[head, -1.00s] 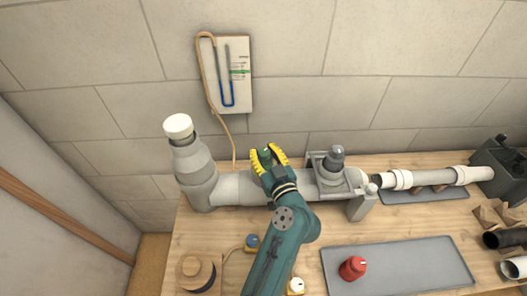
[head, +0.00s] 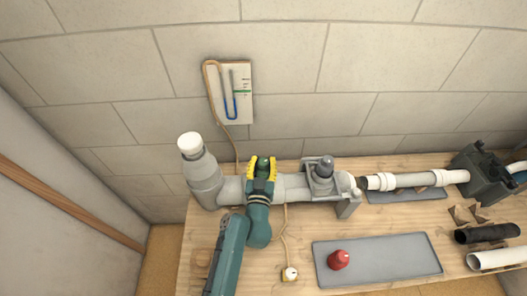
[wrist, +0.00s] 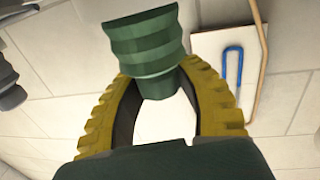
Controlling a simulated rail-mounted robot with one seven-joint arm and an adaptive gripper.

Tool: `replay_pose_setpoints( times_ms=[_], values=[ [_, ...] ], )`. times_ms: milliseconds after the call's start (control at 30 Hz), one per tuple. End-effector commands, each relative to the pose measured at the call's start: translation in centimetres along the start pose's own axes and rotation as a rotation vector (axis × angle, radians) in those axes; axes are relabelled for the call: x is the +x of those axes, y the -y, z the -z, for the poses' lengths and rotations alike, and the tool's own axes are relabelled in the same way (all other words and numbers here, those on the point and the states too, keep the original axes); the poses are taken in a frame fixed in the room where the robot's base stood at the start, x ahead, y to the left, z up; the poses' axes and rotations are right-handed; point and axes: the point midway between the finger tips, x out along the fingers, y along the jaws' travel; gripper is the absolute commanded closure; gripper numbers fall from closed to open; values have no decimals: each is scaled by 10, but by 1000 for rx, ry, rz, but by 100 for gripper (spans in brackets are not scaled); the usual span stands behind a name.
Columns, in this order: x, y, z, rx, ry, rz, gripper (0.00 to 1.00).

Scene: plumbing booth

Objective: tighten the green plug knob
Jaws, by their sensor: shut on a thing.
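The green plug knob (head: 263,162) sits at the grey pipe (head: 292,187) near the wall. In the wrist view the ribbed green knob (wrist: 145,45) is large, with its narrower stem between my fingers. My gripper (head: 261,167), with yellow ribbed fingers, is shut on the green knob. The yellow fingers also show on both sides of the knob's stem in the wrist view. My gripper hides the pipe below the knob.
A white-capped upright pipe (head: 190,146) stands left of my gripper, and a grey clamp (head: 322,177) stands to its right. A manometer board (head: 230,93) hangs on the wall behind. A red knob (head: 338,260) lies on the grey mat (head: 400,262).

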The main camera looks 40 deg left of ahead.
Motion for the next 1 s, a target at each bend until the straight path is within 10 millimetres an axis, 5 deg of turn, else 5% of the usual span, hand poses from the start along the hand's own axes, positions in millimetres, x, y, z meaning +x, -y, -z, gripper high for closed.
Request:
replay_pose_setpoints(
  times_ms=[1000],
  values=[
    [1,0,-3,1,20,-604,100]
  ],
)
